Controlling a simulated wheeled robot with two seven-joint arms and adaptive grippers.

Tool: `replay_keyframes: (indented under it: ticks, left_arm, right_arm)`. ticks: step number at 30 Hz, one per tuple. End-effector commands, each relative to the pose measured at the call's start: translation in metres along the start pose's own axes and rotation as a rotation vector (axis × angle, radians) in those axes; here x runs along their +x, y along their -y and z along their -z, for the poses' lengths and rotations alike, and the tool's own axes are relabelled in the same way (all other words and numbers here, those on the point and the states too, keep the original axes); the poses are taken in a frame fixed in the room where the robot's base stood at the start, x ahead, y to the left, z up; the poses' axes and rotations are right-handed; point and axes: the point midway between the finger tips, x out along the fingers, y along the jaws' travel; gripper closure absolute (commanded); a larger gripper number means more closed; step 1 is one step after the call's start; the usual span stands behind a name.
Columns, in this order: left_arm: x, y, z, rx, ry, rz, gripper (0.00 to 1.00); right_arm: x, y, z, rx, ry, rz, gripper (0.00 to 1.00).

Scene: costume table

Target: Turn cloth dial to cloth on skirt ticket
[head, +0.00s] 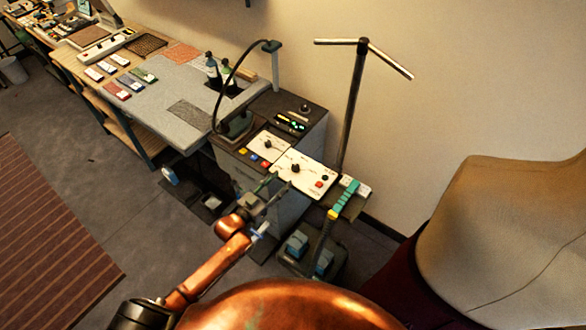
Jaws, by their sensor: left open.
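A white control panel (312,179) on the grey cabinet carries a dark round dial (295,168) and a red knob (319,184). A smaller white panel behind it has another dark dial (267,146). The lettering is too small to read, so I cannot tell which is the cloth dial. My left gripper (274,187) is open and empty at the panel's front left edge, just short of the nearer dial. Several small colored cards (117,90) lie on the table; I cannot tell whether the skirt ticket is among them. My right gripper is out of view.
A steamer hose (229,73) arches over the cabinet. A pole with a crossbar (351,105) stands behind the panel. A teal and yellow handle (344,199) stands right of it. A beige dress form (503,225) fills the right side. Dark bottles (213,74) stand on the table.

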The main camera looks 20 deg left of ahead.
Motion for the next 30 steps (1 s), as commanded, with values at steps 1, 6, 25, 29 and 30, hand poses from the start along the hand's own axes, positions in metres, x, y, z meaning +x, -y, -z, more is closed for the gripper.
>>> replay_keyframes:
  ticks: [1, 6, 25, 29, 30]
  left_arm:
    - [0.012, -0.001, 0.002, 0.000, -0.003, -0.001, 0.59]
    - [0.044, 0.000, 0.001, -0.001, 0.000, 0.000, 0.59]
    - [0.078, 0.000, 0.000, 0.000, 0.002, 0.000, 0.59]
    - [0.078, 0.000, 0.000, 0.001, 0.002, 0.000, 0.68]
    - [0.078, 0.000, 0.000, 0.001, 0.002, 0.000, 0.71]
  right_arm:
    - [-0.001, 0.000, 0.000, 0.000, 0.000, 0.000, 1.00]
    - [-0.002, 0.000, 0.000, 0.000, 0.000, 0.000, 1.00]
    - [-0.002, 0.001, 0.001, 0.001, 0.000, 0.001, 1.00]
    - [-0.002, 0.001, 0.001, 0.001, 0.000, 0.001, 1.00]
    - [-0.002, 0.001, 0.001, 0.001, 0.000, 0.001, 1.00]
